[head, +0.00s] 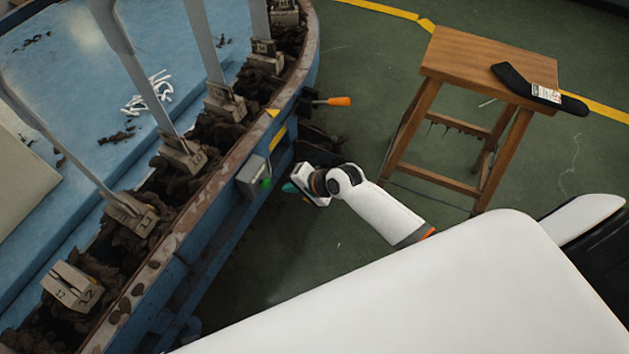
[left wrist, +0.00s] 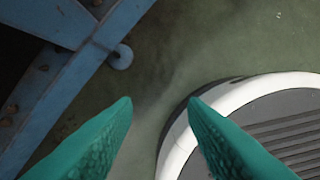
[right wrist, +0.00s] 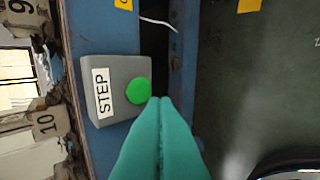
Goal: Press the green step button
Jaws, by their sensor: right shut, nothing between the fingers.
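The green step button (right wrist: 138,91) is round and sits on a grey box labelled STEP (right wrist: 103,72), fixed to the blue side of the machine. In the head view the button (head: 266,183) shows small on the side of its box (head: 249,172). My right gripper (head: 287,187) is shut and empty, its teal fingertips just beside the button. In the right wrist view the closed fingertips (right wrist: 160,100) overlap the picture just right of and below the button; I cannot tell whether they touch. My left gripper (left wrist: 160,103) is open and empty, seen only in the left wrist view.
The round blue machine (head: 215,205) carries upright posts on numbered blocks along its rusty rim. An orange-handled lever (head: 338,101) sticks out beyond the button. Green floor (head: 350,235) lies open between.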

